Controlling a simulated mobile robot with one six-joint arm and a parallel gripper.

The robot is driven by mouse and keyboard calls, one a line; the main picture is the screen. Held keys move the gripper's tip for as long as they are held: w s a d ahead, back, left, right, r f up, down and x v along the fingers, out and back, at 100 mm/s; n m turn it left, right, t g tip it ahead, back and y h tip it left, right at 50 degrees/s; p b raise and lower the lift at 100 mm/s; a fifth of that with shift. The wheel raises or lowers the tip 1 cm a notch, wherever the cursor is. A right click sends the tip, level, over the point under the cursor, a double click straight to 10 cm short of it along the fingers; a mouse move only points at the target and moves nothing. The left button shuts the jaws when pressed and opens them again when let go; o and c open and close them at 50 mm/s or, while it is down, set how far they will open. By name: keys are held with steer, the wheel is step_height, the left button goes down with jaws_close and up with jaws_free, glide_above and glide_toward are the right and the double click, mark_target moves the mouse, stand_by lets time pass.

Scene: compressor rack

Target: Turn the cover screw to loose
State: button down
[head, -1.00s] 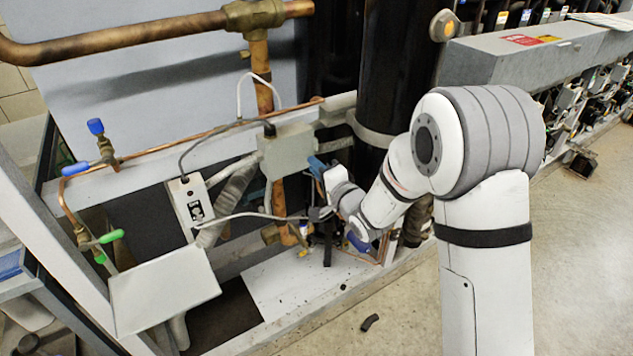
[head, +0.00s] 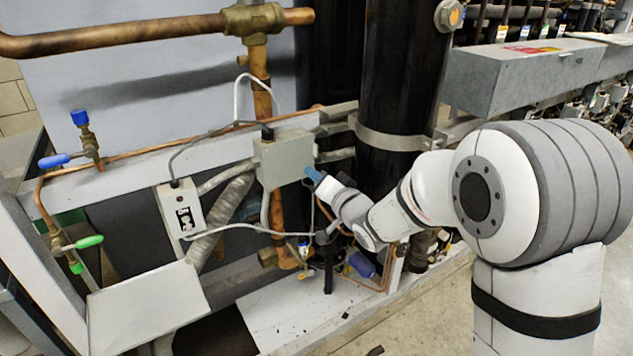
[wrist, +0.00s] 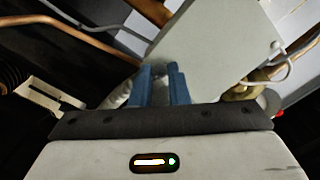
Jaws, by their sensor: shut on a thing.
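A light grey box (head: 284,158) hangs on the pipework in the middle of the head view. It fills the upper middle of the wrist view (wrist: 215,45). My gripper (head: 311,173) reaches it from the right, its blue fingertips at the box's lower right side. In the wrist view my gripper (wrist: 161,74) has its two blue fingers close together at the box, with a narrow gap between them. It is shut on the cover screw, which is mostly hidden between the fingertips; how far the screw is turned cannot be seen.
A black cylinder (head: 395,90) stands just behind my arm. Copper pipe (head: 150,153) and grey cables run around the box. A smaller switch box (head: 181,208) and a flat grey panel (head: 145,305) are at left. Open floor (head: 435,310) lies at right.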

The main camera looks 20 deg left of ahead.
stand_by(0.4)
steer(key=c, duration=1.4)
jaws_free()
steer(key=shift+v, duration=3.9)
